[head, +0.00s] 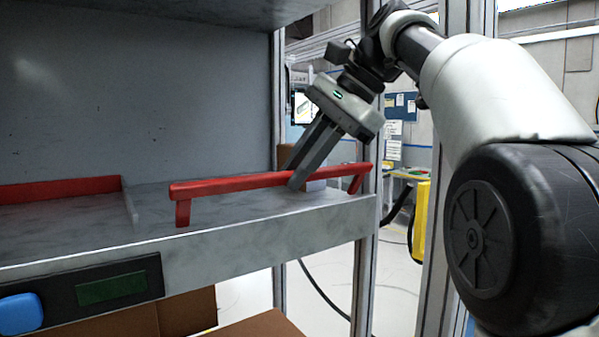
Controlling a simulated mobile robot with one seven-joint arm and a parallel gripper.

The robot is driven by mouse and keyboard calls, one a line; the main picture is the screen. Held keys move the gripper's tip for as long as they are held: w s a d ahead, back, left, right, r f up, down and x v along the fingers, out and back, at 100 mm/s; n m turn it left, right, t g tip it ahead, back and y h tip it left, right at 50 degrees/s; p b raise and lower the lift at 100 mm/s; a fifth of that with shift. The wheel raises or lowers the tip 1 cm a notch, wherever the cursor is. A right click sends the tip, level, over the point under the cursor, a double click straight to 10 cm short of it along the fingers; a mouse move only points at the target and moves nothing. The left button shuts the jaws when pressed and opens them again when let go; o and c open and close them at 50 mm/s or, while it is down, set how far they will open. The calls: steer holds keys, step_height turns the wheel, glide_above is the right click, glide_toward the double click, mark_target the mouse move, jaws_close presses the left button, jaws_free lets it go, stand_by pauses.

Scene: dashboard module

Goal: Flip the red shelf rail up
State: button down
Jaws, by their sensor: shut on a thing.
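The red shelf rail (235,184) is a long bar with a short leg at each end. It stands raised along the front edge of the grey shelf (255,225), with its bar above the shelf surface. My gripper (298,180) reaches down from the upper right, and its fingers meet the bar right of its middle. The fingers are shut on the rail.
Another red rail (62,190) lies farther left, past a low divider (131,208). A metal upright (366,255) stands at the shelf's right end, close to my arm. A blue button (20,313) and a dark green display (111,288) sit below the shelf edge.

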steer(key=shift+w+a+g+h, duration=0.2)
steer(key=shift+w+g+h, duration=0.1)
steer(key=shift+g, duration=0.1)
steer(key=shift+r, duration=0.1)
stand_by(0.4)
steer(key=c, duration=1.8)
jaws_free()
steer(key=shift+w, duration=0.1)
steer(key=shift+o, duration=0.2)
steer(key=shift+r, duration=0.1)
